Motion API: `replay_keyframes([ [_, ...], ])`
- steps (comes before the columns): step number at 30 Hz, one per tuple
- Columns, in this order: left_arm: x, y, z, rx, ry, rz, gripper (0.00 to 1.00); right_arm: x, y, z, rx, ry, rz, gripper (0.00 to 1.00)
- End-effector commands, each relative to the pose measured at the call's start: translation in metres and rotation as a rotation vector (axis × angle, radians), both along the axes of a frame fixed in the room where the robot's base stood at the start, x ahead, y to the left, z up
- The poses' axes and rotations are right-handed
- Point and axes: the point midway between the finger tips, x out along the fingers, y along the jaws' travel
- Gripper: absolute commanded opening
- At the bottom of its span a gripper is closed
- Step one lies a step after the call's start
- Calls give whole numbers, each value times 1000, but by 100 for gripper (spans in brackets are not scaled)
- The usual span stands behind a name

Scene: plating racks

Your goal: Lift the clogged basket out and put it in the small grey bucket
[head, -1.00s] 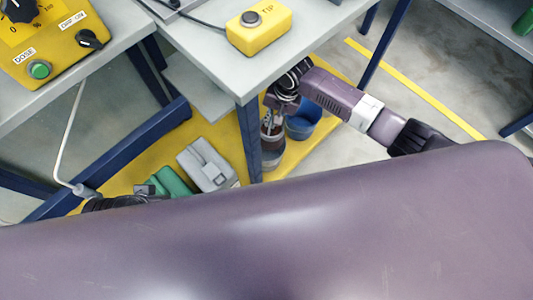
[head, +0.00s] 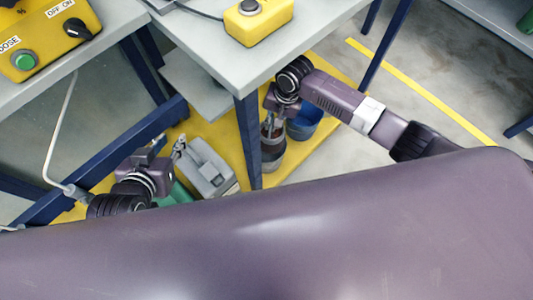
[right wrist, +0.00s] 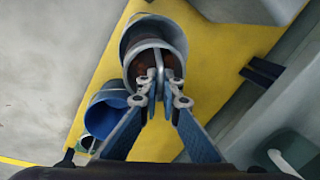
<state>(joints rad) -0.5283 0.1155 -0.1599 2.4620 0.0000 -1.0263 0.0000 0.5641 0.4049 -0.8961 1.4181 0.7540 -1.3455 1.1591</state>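The clogged basket (right wrist: 172,64) is a round container with brown matter inside, seen from above in the right wrist view. It sits inside or overlaps a larger grey round vessel (right wrist: 130,42); its depth in it is unclear. In the head view the grey vessel (head: 272,160) stands beside the table leg. My right gripper (right wrist: 160,68) points down over the basket, its fingertips close together at the basket's top, seemingly on a thin handle. It also shows in the head view (head: 269,127). My left gripper (head: 168,147) is open and empty, left of a grey case. I cannot identify a separate small grey bucket.
A blue bucket (head: 304,122) stands beside the grey vessel; it also shows in the right wrist view (right wrist: 104,108). The grey case (head: 208,168) lies on the yellow floor (head: 222,135). The table (head: 215,55) and its blue leg (head: 248,140) are close by.

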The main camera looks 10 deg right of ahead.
Motion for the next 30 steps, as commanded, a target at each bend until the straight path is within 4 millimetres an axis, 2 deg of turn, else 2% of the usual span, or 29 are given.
replay_keyframes([
  [6, 7, -3, 6, -10, -43, -3, 26, 0, 0, -2, 1, 0, 0, 0],
  [14, 8, -3, 7, -11, -46, -3, 26, 0, 0, -1, 1, 0, 0, 0],
  [15, 8, -3, 7, -11, -46, -3, 26, 0, 0, -1, 1, 0, 0, 7],
  [20, 8, -3, 7, -11, -46, -3, 26, 0, 0, -2, 1, 0, 0, 24],
  [30, 8, -3, 7, -11, -46, -3, 26, 0, 0, 1, 1, 0, 0, 25],
])
